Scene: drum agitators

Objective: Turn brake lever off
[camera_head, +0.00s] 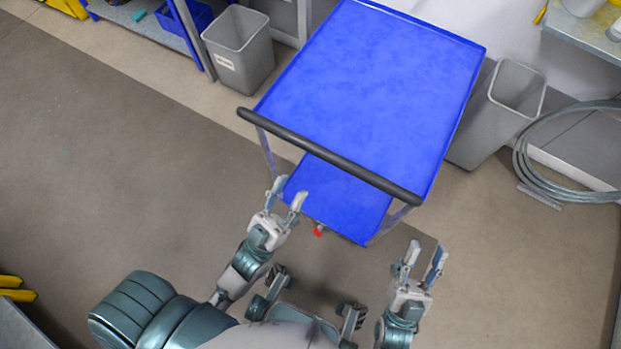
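A blue cart (385,65) with two shelves and a black push handle (325,154) stands in front of me. A small red lever (318,230) shows low at the near edge of the lower shelf (335,195); its exact angle is too small to tell. My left gripper (287,195) is open and empty, just left of the red lever in the picture and close to the lower shelf's near left corner. My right gripper (425,258) is open and empty, to the right of the cart's near right leg, apart from the cart.
A grey bin (238,55) stands left of the cart and another grey bin (500,105) right of it. A coiled grey hose (560,190) lies at the right wall. The floor (130,170) at left is clear.

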